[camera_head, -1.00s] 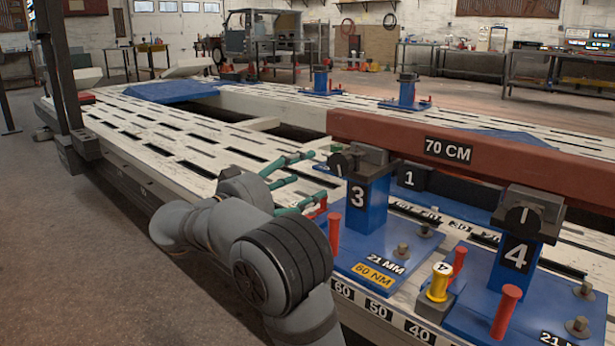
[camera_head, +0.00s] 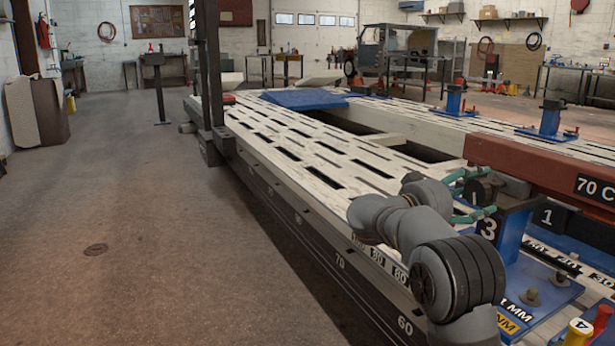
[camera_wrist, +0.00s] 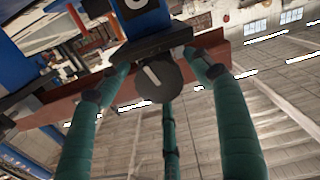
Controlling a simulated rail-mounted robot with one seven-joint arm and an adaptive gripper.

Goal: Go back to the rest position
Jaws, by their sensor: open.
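My gripper (camera_head: 488,190) is open at the right of the head view, with long green fingers. Its fingers reach toward the dark round knob on the clamp of blue stand 3 (camera_head: 520,230). In the wrist view the fingers (camera_wrist: 158,66) are spread to either side of the round knob (camera_wrist: 158,82), which bears a white mark. A third green finger stands below it. I see nothing held, and I cannot tell whether a fingertip touches the clamp. The red beam labelled 70 CM (camera_head: 540,168) rests above stand 3.
The pale slotted frame bench (camera_head: 300,150) runs along the left of my arm. The concrete floor (camera_head: 150,240) beside it is wide and clear. A yellow-topped piece marked 4 (camera_head: 578,332) and a blue base plate with bolts lie at lower right.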

